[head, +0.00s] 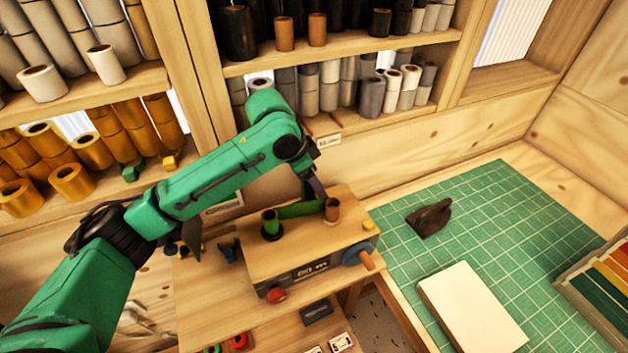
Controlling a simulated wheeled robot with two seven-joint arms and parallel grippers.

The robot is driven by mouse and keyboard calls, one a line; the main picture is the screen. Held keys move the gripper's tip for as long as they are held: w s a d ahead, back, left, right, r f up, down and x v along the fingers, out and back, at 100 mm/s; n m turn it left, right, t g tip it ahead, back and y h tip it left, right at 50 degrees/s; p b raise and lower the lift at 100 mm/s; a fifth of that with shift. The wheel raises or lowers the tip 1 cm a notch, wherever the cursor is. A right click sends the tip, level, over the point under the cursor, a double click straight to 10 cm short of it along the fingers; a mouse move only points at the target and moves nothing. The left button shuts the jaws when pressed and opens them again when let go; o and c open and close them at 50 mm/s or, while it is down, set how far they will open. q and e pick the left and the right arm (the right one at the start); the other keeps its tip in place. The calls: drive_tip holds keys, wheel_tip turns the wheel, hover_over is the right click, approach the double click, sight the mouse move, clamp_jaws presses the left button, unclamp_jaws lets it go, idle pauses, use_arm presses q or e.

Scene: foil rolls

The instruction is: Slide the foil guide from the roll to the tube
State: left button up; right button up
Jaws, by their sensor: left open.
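A wooden winding box (300,252) stands on a wooden bench. A green foil roll (271,222) stands upright on its top at the left. A brown tube (332,210) stands upright on its top at the right. A strip of green foil (298,209) spans from the roll to about the tube. My left gripper (317,188) hangs from my green arm just behind and left of the tube, close to the strip's right end. It is open; its fingers show small and dark. I cannot make out the foil guide separately, nor whether the fingers touch anything. My right gripper is out of view.
The box has a blue disc with a wooden handle (366,260) and a red knob (276,295). A green cutting mat (480,215) at the right holds a dark tool (429,218) and a white block (472,308). Shelves of rolls (340,54) stand behind.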

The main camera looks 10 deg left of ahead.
use_arm(q)
drive_tip(key=b+v, duration=0.3)
drive_tip(key=v, duration=1.1)
drive_tip(key=shift+r, duration=0.3)
